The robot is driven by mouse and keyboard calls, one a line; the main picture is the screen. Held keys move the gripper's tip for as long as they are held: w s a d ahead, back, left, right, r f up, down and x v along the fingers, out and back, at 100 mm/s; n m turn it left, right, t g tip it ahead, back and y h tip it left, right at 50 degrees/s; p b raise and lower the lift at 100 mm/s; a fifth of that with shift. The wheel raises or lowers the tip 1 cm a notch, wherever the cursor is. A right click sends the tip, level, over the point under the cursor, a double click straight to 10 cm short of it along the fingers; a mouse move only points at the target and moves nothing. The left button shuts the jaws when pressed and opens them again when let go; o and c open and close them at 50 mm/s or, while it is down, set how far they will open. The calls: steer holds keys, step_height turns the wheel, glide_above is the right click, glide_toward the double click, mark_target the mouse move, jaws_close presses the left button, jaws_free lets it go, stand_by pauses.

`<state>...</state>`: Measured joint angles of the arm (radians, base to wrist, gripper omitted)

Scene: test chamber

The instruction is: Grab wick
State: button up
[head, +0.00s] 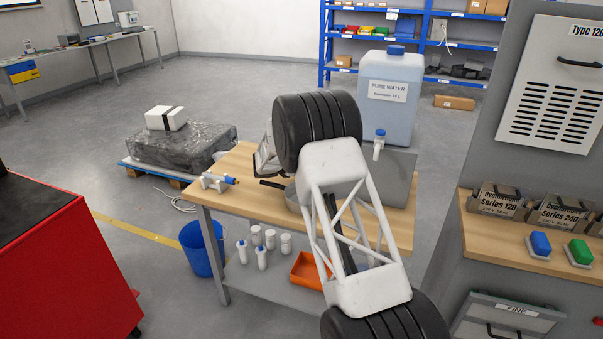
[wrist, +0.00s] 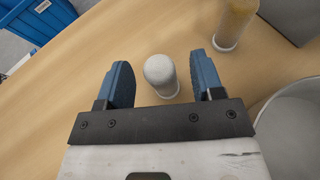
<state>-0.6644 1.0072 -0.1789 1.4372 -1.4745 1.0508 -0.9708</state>
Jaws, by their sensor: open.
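In the wrist view, a white round-topped cylinder (wrist: 161,76), which may be the wick, stands on the wooden tabletop. My gripper (wrist: 161,64) is open, with one blue finger on each side of the cylinder. Visible gaps separate the cylinder from both fingers, and I cannot tell how far above the table the fingertips are. In the head view my own arm covers this part of the table, so the cylinder does not show there.
The wooden table (head: 235,200) bears a blue-and-white fitting (head: 219,182) and a water container (head: 390,98). In the wrist view, a yellowish jar (wrist: 234,24) stands beyond the right finger, and a grey pot (wrist: 290,128) is close on the right. A blue bin (wrist: 40,18) is at upper left.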

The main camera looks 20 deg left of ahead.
steer(key=shift+w+d+f, duration=0.25)
steer(key=shift+w+d, duration=0.05)
steer(key=shift+w, duration=0.2)
steer(key=c, duration=1)
steer(key=shift+r, duration=5.05)
